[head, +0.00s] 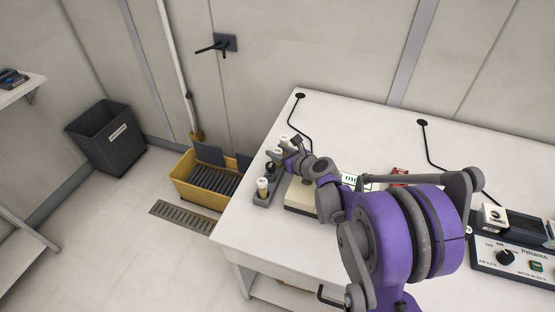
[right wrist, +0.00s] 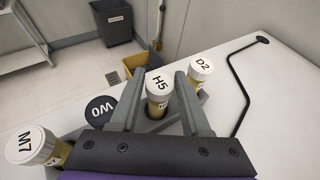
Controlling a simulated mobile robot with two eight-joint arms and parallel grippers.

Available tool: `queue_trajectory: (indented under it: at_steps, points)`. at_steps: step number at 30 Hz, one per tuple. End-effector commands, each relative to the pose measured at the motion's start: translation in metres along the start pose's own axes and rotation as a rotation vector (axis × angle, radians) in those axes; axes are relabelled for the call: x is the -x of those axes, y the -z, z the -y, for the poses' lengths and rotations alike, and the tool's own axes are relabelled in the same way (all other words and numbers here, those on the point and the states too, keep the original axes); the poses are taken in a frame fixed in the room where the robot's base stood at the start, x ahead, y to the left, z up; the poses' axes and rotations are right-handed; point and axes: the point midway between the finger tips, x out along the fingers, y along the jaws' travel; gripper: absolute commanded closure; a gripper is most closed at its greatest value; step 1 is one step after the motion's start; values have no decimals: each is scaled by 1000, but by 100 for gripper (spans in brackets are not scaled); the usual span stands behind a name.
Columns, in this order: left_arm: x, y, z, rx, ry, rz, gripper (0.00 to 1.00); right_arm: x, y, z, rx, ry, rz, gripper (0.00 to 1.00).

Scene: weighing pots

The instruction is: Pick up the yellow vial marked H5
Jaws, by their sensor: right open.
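The yellow vial H5 (right wrist: 158,87) has a white cap with black lettering and stands upright in a dark rack (head: 262,200) on the bench. My right gripper (right wrist: 160,76) is open, with one finger on each side of H5; I cannot tell whether either finger touches it. In the head view my right gripper (head: 288,157) is over the rack and partly covers the vials. Beside H5 stand vial D2 (right wrist: 201,69) on the right, and dark-capped W0 (right wrist: 100,108) and vial M7 (right wrist: 32,146) on the left. My left gripper is not in view.
A pale weighing scale (head: 300,196) stands right of the rack, partly behind my arm. A control box (head: 510,262) is at the far right of the white bench (head: 345,118). A yellow crate (head: 205,196) and a dark bin (head: 106,138) stand on the floor at left.

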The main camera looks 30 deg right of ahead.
Motion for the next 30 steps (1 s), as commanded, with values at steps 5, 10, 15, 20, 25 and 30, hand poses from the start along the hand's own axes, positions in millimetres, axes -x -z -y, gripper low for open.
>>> queue_trajectory:
  at_steps: [5,10,15,20,25,30]
  points:
    - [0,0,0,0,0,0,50,-3,0,0,0,1,0,53]
    - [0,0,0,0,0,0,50,-3,0,0,0,1,0,66]
    - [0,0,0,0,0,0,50,-3,0,0,0,1,0,96]
    - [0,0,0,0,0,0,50,-3,0,0,0,1,0,100]
    - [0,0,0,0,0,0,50,-2,-1,0,0,1,0,100]
    - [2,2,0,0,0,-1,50,5,-18,0,0,1,0,100]
